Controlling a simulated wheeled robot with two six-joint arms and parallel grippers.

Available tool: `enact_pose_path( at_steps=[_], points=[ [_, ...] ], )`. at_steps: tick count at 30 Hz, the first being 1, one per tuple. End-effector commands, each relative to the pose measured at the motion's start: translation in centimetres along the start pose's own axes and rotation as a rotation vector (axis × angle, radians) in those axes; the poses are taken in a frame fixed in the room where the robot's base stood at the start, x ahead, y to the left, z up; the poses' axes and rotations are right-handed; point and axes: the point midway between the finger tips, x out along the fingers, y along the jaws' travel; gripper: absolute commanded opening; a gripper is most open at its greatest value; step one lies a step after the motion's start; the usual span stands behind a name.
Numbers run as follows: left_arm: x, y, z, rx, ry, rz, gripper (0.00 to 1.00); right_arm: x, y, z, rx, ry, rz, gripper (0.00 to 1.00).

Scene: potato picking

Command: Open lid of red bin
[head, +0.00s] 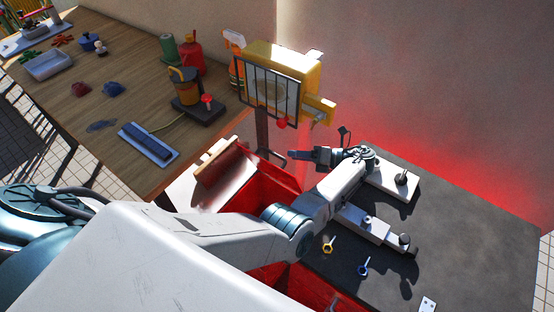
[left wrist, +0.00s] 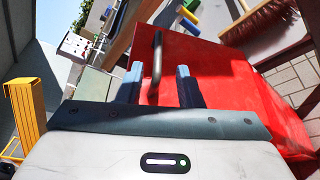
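The red bin (head: 265,187) stands between the wooden table and the dark table, partly hidden behind my left arm. In the left wrist view, its red face (left wrist: 215,75) fills the middle and right, with a dark bar handle (left wrist: 157,60) on it. My left gripper (head: 312,156) is above the bin in the head view. In the left wrist view, its two blue-tipped fingers (left wrist: 159,75) are apart, one on each side of the handle, with gaps visible. Whether the handle lies fully between the fingertips in depth is hard to tell. My right gripper is not in view.
A brush (head: 214,163) with a wooden block stands by the bin. A yellow framed machine (head: 272,85) stands behind it. The wooden table (head: 125,75) holds a red bottle (head: 192,56) and several items. The dark table (head: 450,235) holds white fixtures (head: 397,180) and small tools.

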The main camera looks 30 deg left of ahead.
Motion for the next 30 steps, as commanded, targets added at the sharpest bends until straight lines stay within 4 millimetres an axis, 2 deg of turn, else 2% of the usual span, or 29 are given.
enact_pose_path(
  at_steps=[1,3,9,15,23,28,30],
  points=[
    [1.6,0.4,0.2,-0.002,0.002,0.008,0.33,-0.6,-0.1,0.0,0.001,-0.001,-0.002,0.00],
    [3.0,0.3,0.1,-0.003,0.001,0.007,0.33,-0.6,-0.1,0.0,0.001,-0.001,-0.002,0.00],
    [6.0,0.3,0.1,-0.002,0.000,0.006,0.33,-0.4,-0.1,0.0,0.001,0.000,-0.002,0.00],
    [7.0,0.3,0.2,-0.001,0.000,0.003,0.33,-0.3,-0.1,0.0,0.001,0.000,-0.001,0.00],
    [7.1,0.3,0.2,-0.001,0.000,0.003,0.33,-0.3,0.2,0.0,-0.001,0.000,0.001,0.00],
    [7.1,0.3,0.2,-0.001,0.000,0.003,0.00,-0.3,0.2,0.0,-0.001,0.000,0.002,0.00],
    [7.1,0.3,0.2,-0.001,0.000,0.003,0.00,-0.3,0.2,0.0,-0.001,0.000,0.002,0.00]
  ],
)
